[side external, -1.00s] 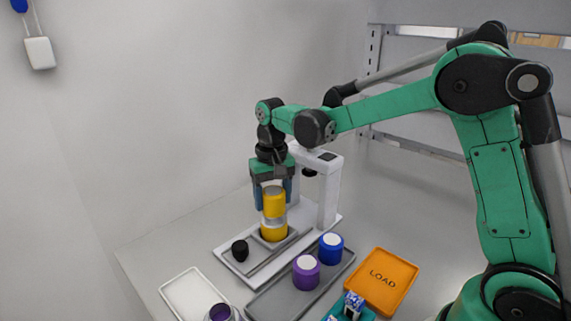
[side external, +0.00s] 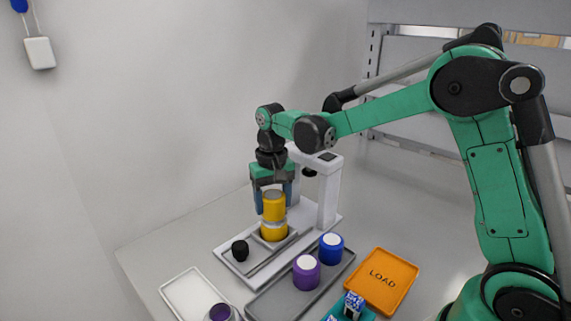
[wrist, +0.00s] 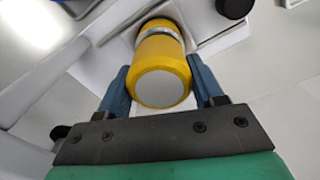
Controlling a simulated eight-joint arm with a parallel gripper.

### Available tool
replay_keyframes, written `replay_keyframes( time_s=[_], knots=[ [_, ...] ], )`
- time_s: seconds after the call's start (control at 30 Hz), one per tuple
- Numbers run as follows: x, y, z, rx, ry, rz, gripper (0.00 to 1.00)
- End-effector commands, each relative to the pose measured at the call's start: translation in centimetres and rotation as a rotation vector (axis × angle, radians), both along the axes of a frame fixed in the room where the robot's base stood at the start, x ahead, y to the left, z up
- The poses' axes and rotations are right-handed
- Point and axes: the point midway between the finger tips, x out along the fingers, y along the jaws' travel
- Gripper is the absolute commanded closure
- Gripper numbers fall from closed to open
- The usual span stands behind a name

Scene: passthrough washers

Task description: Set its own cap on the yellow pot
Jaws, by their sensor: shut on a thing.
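The yellow pot (side external: 273,232) stands upright in the square recess of a pale fixture. My gripper (side external: 273,206) is above it, shut on the yellow cap (side external: 275,206), which has a grey top. The cap is upright and roughly in line with the pot. In the wrist view the cap (wrist: 161,77) sits between both blue fingers of my gripper (wrist: 160,74). A silvery band shows between cap and pot (wrist: 157,24). I cannot tell whether the cap touches the pot's neck.
The fixture's white post and arm (side external: 328,190) stand close behind the gripper. A black knob (side external: 240,250) is at front left. Purple (side external: 306,272) and blue (side external: 331,248) pots stand on a grey tray. An orange LOAD tray (side external: 381,281) lies right, an empty white tray (side external: 190,297) left.

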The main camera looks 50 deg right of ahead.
Motion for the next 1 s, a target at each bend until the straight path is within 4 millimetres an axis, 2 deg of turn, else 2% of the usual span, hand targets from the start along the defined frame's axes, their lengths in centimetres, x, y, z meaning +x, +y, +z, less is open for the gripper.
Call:
replay_keyframes(
  time_s=[0.27, 0.3, 0.4, 0.87, 1.0],
  knots=[
    [0.01, 0.00, 0.01, 0.000, 0.000, 0.000, 0.88],
    [0.01, 0.00, 0.01, 0.000, 0.000, 0.000, 0.28],
    [0.01, 0.00, 0.01, 0.000, 0.000, 0.000, 0.02],
    [0.01, 0.00, 0.02, 0.000, 0.000, 0.000, 0.00],
    [0.03, 0.00, 0.59, 0.000, 0.000, 0.000, 0.00]
  ],
)
